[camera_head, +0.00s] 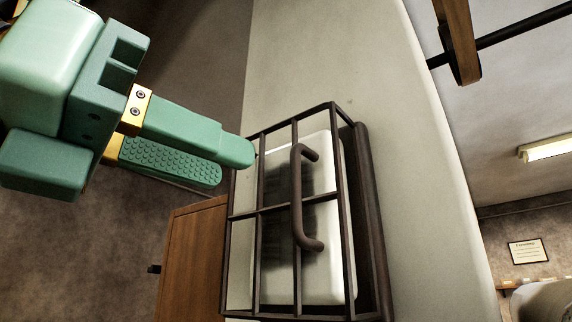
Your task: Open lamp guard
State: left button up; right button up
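The lamp guard (342,178) is a dark brown metal cage on the pale surface, at the lower middle of the head view. It stands closed over a white block-shaped lamp (322,160). A curved bar handle (297,200) sticks out from its front. My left gripper (236,166) comes in from the upper left. Its green fingers are apart, with the dotted pad of the lower one showing, and nothing is between them. Its fingertips are near the cage's upper left edge, left of the handle; I cannot tell whether they touch the cage. My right gripper is not in view.
A wooden panel (190,255) with a small dark knob is left of the cage. The pale curved surface (345,50) runs behind the cage. A dark rod (515,35) and a wooden piece (460,45) are at the upper right. The surface above the cage is clear.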

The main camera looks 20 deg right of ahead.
aim_at(292, 187)
pick_arm(q)
jog(key=p+x, duration=0.2)
jog(key=x, duration=0.5)
jog(key=shift+s+d+r, duration=0.1)
jog(key=shift+d, duration=0.05)
jog(key=shift+w+d, duration=0.2)
jog(key=shift+d, duration=0.05)
jog(key=shift+s+a, duration=0.1)
jog(key=shift+a, duration=0.05)
grip_shut()
